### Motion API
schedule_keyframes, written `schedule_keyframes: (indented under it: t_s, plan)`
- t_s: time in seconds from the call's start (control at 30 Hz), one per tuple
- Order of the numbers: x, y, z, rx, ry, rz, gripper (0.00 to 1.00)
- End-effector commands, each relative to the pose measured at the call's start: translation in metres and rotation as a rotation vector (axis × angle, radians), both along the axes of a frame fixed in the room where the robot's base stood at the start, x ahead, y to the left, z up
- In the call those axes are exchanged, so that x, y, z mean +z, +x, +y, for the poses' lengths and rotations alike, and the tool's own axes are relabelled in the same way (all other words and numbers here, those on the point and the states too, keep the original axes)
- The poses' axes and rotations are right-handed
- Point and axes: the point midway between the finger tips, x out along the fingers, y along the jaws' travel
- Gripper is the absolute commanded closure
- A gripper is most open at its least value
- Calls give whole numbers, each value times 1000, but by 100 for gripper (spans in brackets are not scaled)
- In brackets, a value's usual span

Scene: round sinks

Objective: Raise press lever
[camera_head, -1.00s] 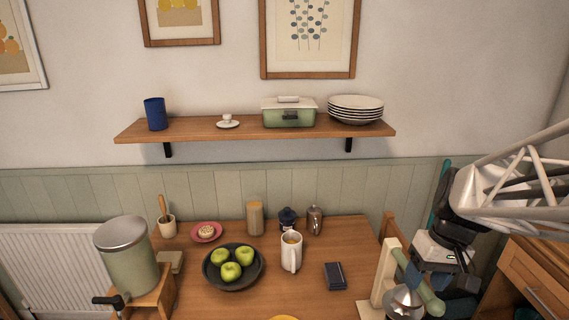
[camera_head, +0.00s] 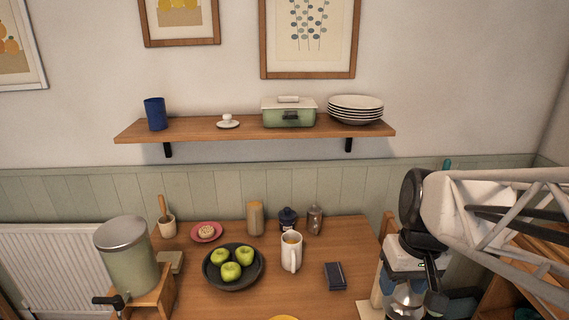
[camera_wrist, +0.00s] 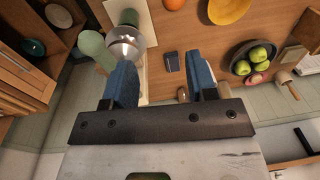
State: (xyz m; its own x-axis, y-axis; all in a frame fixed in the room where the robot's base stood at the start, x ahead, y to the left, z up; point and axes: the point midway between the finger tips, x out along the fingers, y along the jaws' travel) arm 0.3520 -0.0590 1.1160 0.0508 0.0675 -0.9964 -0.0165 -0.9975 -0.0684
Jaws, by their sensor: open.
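The press stands at the table's right end. In the head view its pale upright (camera_head: 379,287) shows, while my arm hides most of the green lever. In the wrist view the green lever (camera_wrist: 93,46) is at the upper left, beside the shiny metal dome (camera_wrist: 126,45). My gripper (camera_wrist: 163,77) is open, with two blue fingers and nothing between them. Its left finger overlaps the lower edge of the dome in the picture; I cannot tell whether they touch. In the head view my gripper is above the press and its fingertips are hard to make out.
A dark bowl of green apples (camera_head: 231,267), a white mug (camera_head: 291,252) and a small dark box (camera_head: 335,276) are on the table. A canister (camera_head: 127,255) stands at the left. A wall shelf (camera_head: 245,131) is behind. Wooden drawers (camera_wrist: 22,75) flank the press side.

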Motion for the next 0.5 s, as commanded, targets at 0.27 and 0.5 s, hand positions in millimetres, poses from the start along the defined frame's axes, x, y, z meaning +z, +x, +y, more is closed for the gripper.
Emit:
schedule_keyframes:
  t_s: [0.27, 0.5]
  plan:
    - [7, -9, 17, 1, -29, -45, 48]
    - [12, -18, 30, -2, -49, -86, 48]
